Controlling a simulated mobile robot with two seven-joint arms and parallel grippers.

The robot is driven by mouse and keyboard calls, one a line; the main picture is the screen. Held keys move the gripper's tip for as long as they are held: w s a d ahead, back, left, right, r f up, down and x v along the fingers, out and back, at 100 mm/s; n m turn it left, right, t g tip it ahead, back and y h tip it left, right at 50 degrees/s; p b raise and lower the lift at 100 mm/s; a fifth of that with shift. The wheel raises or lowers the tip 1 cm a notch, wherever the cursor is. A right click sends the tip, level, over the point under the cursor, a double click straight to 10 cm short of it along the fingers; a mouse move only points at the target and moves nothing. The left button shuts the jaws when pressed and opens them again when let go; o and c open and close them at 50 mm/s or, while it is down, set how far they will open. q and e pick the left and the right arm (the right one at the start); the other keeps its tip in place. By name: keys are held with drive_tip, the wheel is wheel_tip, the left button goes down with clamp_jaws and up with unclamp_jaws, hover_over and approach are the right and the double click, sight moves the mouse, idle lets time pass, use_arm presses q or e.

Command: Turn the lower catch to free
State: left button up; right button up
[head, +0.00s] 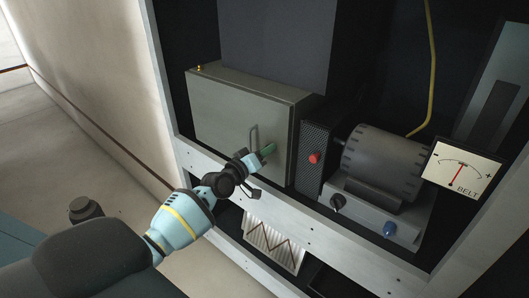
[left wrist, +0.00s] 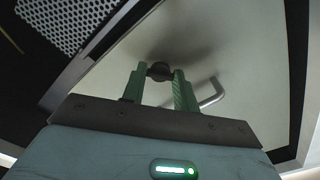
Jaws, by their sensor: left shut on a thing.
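The grey cabinet (head: 225,110) has a closed door with a bar handle (head: 253,138). The handle also shows in the left wrist view (left wrist: 211,93). My left gripper (head: 267,151) reaches the lower right part of the door. In the left wrist view its green fingers (left wrist: 160,80) are shut on a small dark round catch (left wrist: 159,70), with one finger on each side of it. The fingers partly cover the catch, so I cannot tell which way it is turned. In the head view the catch is hidden behind the gripper. My right gripper is not in view.
Right of the cabinet are a perforated panel with a red knob (head: 314,157), a motor (head: 383,163) and a BELT gauge (head: 461,169). A pale rack rail (head: 300,219) runs below. A blue knob (head: 390,229) sits under the motor. Open floor lies left.

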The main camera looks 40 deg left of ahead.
use_arm(q)
drive_tip(key=shift+n, duration=5)
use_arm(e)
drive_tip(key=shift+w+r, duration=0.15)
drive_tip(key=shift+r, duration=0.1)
use_arm(q)
drive_tip(key=o, duration=1)
drive_tip(key=shift+c, duration=0.2)
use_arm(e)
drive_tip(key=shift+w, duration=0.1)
use_arm(q)
drive_tip(key=s+p, duration=0.1)
drive_tip(key=s, duration=0.6)
drive_tip(key=shift+s+a, duration=0.3)
drive_tip(key=shift+s, duration=0.1)
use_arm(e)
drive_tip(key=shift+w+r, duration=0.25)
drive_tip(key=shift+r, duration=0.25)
